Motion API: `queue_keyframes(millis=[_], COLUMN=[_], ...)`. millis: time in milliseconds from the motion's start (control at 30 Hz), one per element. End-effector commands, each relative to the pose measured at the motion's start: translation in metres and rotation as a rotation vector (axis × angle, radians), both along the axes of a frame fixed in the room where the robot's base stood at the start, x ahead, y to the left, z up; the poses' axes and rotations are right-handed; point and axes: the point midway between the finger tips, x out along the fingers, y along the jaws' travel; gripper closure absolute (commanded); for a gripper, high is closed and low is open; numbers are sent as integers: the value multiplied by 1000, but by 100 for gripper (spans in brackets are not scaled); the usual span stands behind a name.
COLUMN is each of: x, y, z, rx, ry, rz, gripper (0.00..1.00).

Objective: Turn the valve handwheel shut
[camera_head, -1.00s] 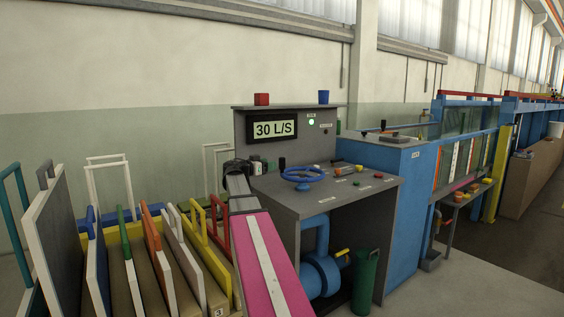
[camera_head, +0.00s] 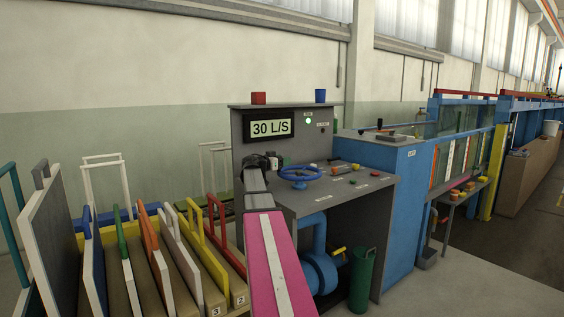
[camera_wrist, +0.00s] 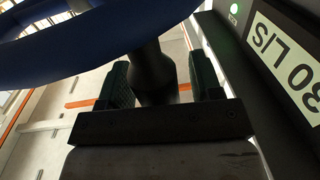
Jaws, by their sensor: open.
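The blue valve handwheel (camera_head: 300,173) lies flat above the grey console top in the head view. Its rim (camera_wrist: 95,45) fills the upper left of the wrist view, close to the camera. My gripper (camera_head: 279,162) is at the wheel's left side; in the wrist view my gripper (camera_wrist: 161,82) is open, with its two dark ribbed fingers apart. A dark round post (camera_wrist: 153,72) shows between the fingers in the picture; I cannot tell its depth or whether they touch it. The display (camera_head: 270,127) reads 30 L/S.
The grey console (camera_head: 345,200) carries an orange knob (camera_head: 338,170) and small buttons right of the wheel. Its back panel rises behind the wheel, with a lit green lamp (camera_head: 308,120). Upright boards (camera_head: 165,255) with coloured handles stand left of my arm. A green cylinder (camera_head: 362,280) stands below.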

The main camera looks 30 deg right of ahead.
Motion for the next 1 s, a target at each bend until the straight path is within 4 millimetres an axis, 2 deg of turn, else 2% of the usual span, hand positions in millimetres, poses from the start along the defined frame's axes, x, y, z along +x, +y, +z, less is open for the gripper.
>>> queue_keyframes(millis=[33,200,233,633,1000], x=[0,0,0,-8,-36], y=[0,0,0,4,8], z=[0,0,0,0,0], rx=[0,0,0,1,-1], ry=[0,0,0,-1,-1], rz=[0,0,0,68,348], gripper=[41,96,100,100,100])
